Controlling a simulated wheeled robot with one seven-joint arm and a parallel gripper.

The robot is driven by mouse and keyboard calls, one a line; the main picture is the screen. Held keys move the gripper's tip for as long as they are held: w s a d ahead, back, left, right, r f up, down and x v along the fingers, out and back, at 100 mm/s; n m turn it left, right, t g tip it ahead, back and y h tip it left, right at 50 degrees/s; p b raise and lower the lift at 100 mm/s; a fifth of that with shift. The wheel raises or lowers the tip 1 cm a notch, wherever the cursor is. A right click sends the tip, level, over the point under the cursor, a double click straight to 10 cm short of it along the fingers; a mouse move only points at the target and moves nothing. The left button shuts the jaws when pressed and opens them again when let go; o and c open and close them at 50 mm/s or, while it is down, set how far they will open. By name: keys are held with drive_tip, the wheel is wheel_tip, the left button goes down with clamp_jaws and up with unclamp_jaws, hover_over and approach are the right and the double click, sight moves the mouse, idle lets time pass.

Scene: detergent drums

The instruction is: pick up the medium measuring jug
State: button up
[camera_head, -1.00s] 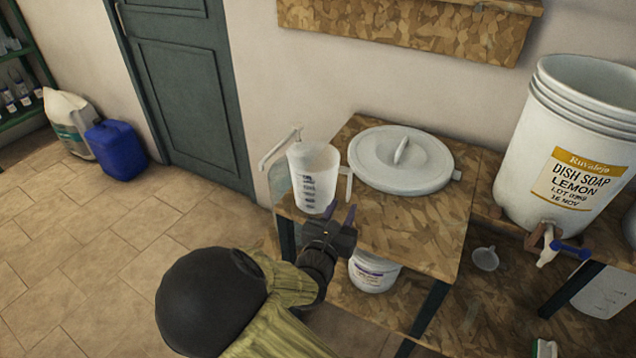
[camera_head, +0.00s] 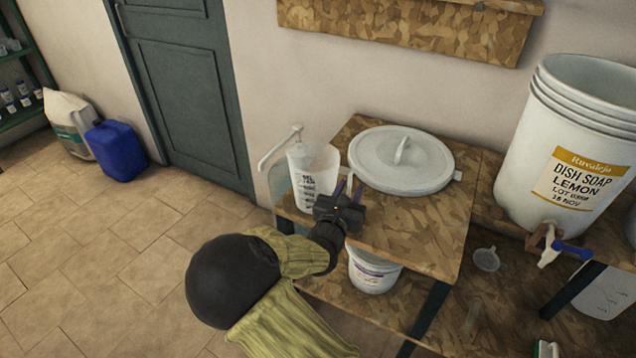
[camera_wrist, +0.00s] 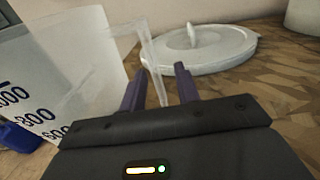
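A translucent white measuring jug (camera_head: 308,182) with dark printed graduations stands upright at the left end of the wooden bench top. It fills the left of the wrist view (camera_wrist: 75,70), its handle (camera_wrist: 150,58) towards my gripper. My gripper (camera_head: 348,186) is at the jug's right side, over the bench. In the wrist view its two purple fingers (camera_wrist: 157,82) are apart, and the handle's lower end shows between them. I cannot tell whether either finger touches it. In the head view, my gripper hides part of the handle.
A round white lid (camera_head: 400,160) lies close behind and right of my gripper. A pump dispenser (camera_head: 283,150) stands just behind the jug. A white tub (camera_head: 372,274) sits on the lower shelf. A large dish soap bucket (camera_head: 560,150) with a tap stands at right.

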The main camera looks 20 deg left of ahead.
sight(351, 170)
idle(0.3)
drive_tip(key=shift+s, duration=0.1)
clamp_jaws()
drive_tip(key=shift+r, duration=0.2)
wheel_tip(351, 170, up, 10)
drive_tip(key=shift+f+p, duration=0.1)
drive_tip(key=shift+p, duration=0.65)
